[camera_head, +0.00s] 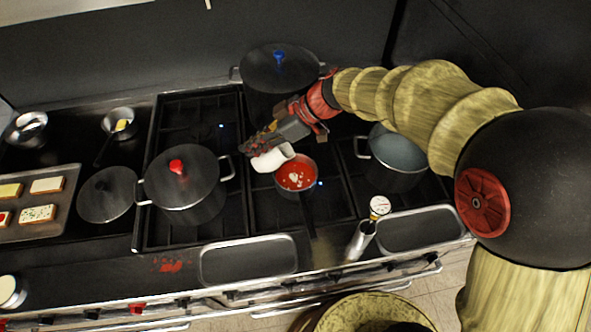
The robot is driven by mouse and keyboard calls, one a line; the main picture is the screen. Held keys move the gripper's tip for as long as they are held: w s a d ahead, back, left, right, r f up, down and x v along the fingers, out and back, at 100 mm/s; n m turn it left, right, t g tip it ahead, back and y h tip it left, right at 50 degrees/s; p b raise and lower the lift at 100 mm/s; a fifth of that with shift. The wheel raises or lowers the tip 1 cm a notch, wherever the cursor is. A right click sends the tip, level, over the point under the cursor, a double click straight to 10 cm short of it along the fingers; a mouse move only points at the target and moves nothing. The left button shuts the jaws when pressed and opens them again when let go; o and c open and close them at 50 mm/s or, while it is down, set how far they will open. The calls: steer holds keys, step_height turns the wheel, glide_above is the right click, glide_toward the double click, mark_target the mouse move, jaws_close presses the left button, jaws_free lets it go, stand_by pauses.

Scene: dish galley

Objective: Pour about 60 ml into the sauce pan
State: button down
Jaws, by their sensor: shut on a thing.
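The sauce pan (297,175) sits on the stove's middle grate with its dark handle pointing toward the front. It holds red sauce with several pale patches on top. My gripper (262,146) is shut on a white vessel (271,159), held just left of the pan's rim and above it. The vessel looks tilted toward the pan. I cannot see inside it or make out a stream.
A pot with a red knob (188,178) stands left, a pot with a blue knob (277,67) behind, and an open pot (397,152) right. A thermometer in a metal holder (362,238) stands in front. Red spots (172,265) mark the front counter.

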steer(key=shift+d+f+y+b, duration=0.15)
steer(key=shift+d+y+b, duration=0.2)
steer(key=shift+y, duration=0.65)
steer(key=shift+d, duration=0.15)
steer(key=shift+w+d+f+y, duration=0.15)
steer(key=shift+d+y, duration=0.6)
steer(key=shift+y, duration=0.65)
steer(key=shift+w+d+r+g+y+b, duration=0.15)
steer(key=shift+d+r+y+b, duration=0.45)
steer(key=shift+b, duration=1.7)
steer(key=shift+d+r+g+y+b, duration=0.3)
steer(key=shift+d+y+b, duration=0.45)
steer(key=shift+b, duration=1.55)
